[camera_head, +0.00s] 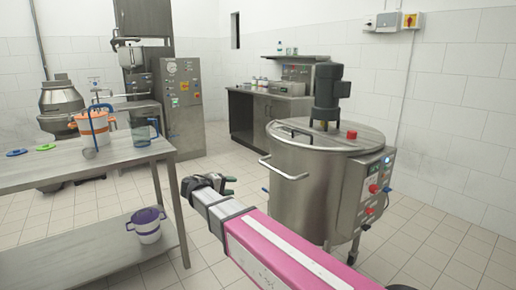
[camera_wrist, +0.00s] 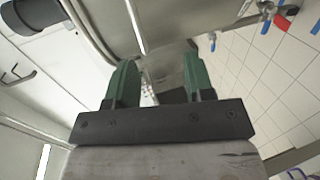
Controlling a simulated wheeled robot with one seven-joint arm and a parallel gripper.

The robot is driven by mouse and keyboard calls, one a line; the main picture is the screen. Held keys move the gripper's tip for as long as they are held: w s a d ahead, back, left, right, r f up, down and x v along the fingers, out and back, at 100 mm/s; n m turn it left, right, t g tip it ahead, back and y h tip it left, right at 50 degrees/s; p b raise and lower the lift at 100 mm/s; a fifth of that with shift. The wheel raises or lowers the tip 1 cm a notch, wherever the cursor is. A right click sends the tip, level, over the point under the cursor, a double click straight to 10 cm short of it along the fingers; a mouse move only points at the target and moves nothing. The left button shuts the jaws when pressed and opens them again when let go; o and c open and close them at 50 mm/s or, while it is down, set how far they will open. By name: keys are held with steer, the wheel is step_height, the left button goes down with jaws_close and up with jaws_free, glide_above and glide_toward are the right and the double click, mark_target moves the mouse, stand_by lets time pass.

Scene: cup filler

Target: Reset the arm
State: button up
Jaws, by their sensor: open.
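My arm reaches from the lower right of the head view, with a pink link, to the middle of the room. My gripper (camera_head: 227,185) is at its end, between the steel table and the big steel tank (camera_head: 305,190). The gripper also shows in the wrist view (camera_wrist: 160,78). Its two green fingers stand apart with nothing between them. It touches nothing that I can see.
A steel table (camera_head: 90,165) at left bears an orange-and-white bucket (camera_head: 95,125), a blue-grey jug (camera_head: 141,133) and coloured rings. A purple-and-white bucket (camera_head: 147,225) stands on its lower shelf. A steel counter (camera_head: 265,115) stands behind. Tiled floor is clear between table and tank.

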steer(key=s+d+f+m+g+y, duration=0.2)
steer(key=s+d+f+g+y, duration=0.1)
steer(key=d+f, duration=0.4)
steer(key=s+d+f+m+g+y, duration=0.2)
steer(key=s+d+f+y, duration=0.3)
steer(key=d, duration=0.8)
steer(key=s+d+f+m+g+y, duration=0.3)
steer(key=s+d+f, duration=0.3)
steer(key=d+f, duration=0.4)
steer(key=shift+s+d+f+g+y, duration=0.25)
steer(key=shift+s+d+g+y, duration=0.1)
steer(key=shift+y, duration=0.25)
